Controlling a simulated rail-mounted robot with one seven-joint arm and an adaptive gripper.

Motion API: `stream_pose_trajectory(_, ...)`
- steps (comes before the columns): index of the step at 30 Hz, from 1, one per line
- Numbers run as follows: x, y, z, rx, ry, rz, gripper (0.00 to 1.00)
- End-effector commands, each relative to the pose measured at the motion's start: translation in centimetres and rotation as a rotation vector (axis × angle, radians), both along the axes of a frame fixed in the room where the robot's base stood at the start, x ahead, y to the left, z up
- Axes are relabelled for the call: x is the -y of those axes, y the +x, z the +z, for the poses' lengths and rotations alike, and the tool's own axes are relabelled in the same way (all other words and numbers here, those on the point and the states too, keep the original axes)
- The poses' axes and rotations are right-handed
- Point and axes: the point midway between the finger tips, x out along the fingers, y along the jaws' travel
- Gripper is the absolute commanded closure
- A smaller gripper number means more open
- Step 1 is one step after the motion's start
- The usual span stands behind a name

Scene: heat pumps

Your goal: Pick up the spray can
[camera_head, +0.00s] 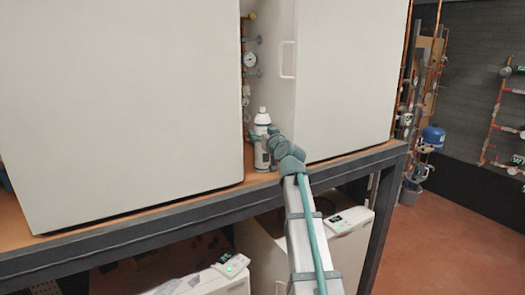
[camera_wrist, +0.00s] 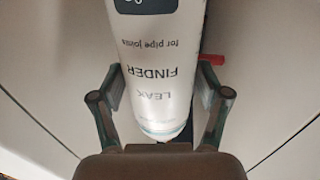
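The spray can (camera_head: 262,121) stands upright on the wooden shelf, in the gap between two big white cabinets. It is white with a white cap. In the wrist view the spray can (camera_wrist: 165,60) appears upside down, with the words "LEAK FINDER for pipe joints" on it. My gripper (camera_wrist: 162,97) has one finger on each side of the can's body. Its fingers are open, with a narrow gap visible between each pad and the can. In the head view my gripper (camera_head: 264,137) is at the can's middle, and my wrist hides part of the can's right side.
The white cabinets (camera_head: 120,100) and (camera_head: 345,80) flank the can closely; the right one has a handle (camera_head: 287,60). A gauge (camera_head: 250,60) and pipes are behind the can. A red part (camera_wrist: 212,59) shows beside it. The dark shelf edge (camera_head: 210,210) runs in front.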

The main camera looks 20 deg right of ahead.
Motion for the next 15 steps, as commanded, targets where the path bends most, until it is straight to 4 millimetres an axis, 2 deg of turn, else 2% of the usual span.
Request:
stream_pose_trajectory(1,0.0,0.0,0.0,0.0,0.0,0.0,0.4)
stream_pose_trajectory(2,0.0,-0.01,0.0,0.0,0.0,0.0,0.45)
stream_pose_trajectory(12,0.0,-0.02,0.01,0.0,0.0,0.0,1.0)
stream_pose_trajectory(15,0.01,-0.01,0.1,0.001,0.001,0.0,1.0)
